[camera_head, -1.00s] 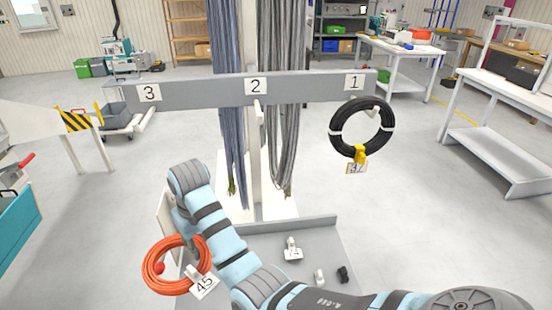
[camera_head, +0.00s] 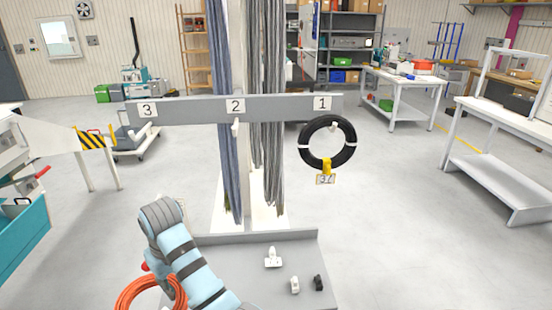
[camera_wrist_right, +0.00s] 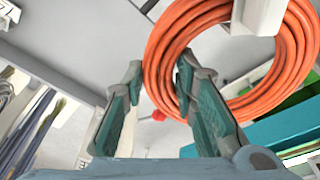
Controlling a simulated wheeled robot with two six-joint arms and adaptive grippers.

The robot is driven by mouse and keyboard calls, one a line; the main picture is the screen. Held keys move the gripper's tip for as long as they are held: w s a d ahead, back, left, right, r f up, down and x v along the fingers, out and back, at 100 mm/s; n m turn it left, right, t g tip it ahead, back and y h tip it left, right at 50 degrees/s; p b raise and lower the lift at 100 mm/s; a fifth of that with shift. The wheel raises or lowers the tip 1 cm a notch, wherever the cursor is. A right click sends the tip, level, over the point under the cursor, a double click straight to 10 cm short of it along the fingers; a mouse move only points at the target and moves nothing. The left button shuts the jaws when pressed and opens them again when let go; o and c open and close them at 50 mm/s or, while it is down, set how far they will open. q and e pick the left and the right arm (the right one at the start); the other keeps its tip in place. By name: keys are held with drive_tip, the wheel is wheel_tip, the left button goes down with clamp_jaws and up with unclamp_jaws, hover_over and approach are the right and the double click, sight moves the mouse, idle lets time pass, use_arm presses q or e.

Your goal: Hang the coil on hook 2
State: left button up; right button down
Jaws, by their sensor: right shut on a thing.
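The orange coil (camera_head: 150,292) is at the bottom left of the head view, partly behind my right arm and cut off by the frame edge. In the right wrist view, my right gripper (camera_wrist_right: 158,78) is shut on one side of the coil (camera_wrist_right: 215,12), with the ring between its fingers. Hook 2 (camera_head: 236,129) is a bare white peg below the number 2 plate (camera_head: 236,106) on the grey rail (camera_head: 190,110). The coil is apart from the hook, lower and to the left. My left gripper is not in view.
A black coil (camera_head: 306,155) with a tag 37 (camera_head: 326,179) hangs at hook 1. Hook 3's plate (camera_head: 148,110) is at the left. Grey and blue cable bundles (camera_head: 271,150) hang behind the rail. Small fittings (camera_head: 273,258) lie on the grey base below.

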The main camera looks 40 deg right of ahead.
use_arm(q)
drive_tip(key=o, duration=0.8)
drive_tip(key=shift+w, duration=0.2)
use_arm(e)
drive_tip(key=w+d+r+m+t+h, duration=0.1)
drive_tip(key=w+d+r+t+h, duration=0.15)
drive_tip(key=d+r+t, duration=0.35)
drive_tip(key=w+d+r+m+t+h, duration=0.1)
drive_tip(key=d+r+t+h, duration=0.2)
drive_tip(key=d, duration=0.6)
drive_tip(key=s+d+r+m+t+h, duration=0.1)
drive_tip(key=s+d+r+t+h, duration=0.3)
drive_tip(key=r, duration=0.6)
drive_tip(key=s+d+r+m+t+h, duration=0.1)
drive_tip(key=s+d+r+h, duration=0.1)
drive_tip(key=s+r, duration=0.55)
use_arm(q)
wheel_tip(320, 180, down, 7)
drive_tip(key=b, duration=0.6)
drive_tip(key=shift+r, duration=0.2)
use_arm(e)
drive_tip(key=f+x, duration=0.3)
drive_tip(key=x, duration=1)
drive_tip(key=shift+w+d, duration=0.3)
drive_tip(key=shift+w, duration=0.1)
